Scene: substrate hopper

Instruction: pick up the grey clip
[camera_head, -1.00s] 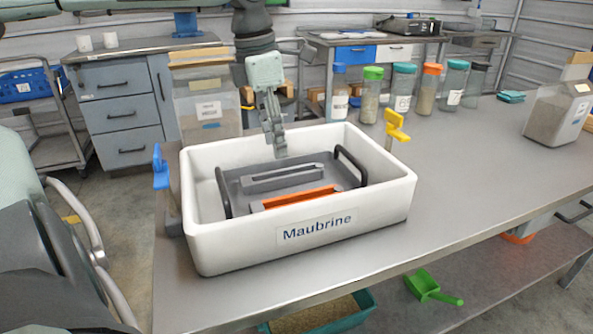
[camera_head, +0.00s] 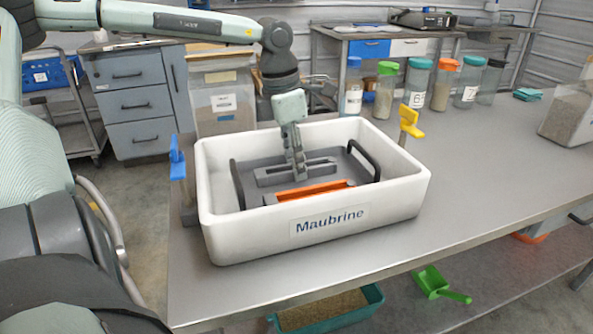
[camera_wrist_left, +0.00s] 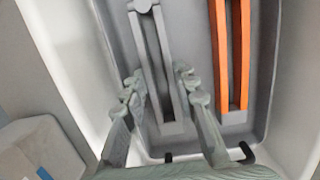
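The grey clip (camera_head: 267,178) is a long, narrow grey bar in a dark grey tray (camera_head: 241,190), inside the white bin labelled Maubrine (camera_head: 245,236). In the left wrist view the clip (camera_wrist_left: 148,35) runs lengthwise, with a slot along it. My left gripper (camera_head: 297,178) reaches down into the bin over the clip. In the left wrist view its two fingers (camera_wrist_left: 159,73) are apart, one on each side of the clip's near part. I cannot tell whether they touch it. The gripper hides part of the clip in the head view. My right gripper is not in view.
An orange clip (camera_head: 311,190) lies beside the grey one in the tray. The tray has black handles (camera_head: 364,161). Blue (camera_head: 177,158) and yellow (camera_head: 410,122) clamps stand beside the bin. Several lidded jars (camera_head: 414,84) stand behind.

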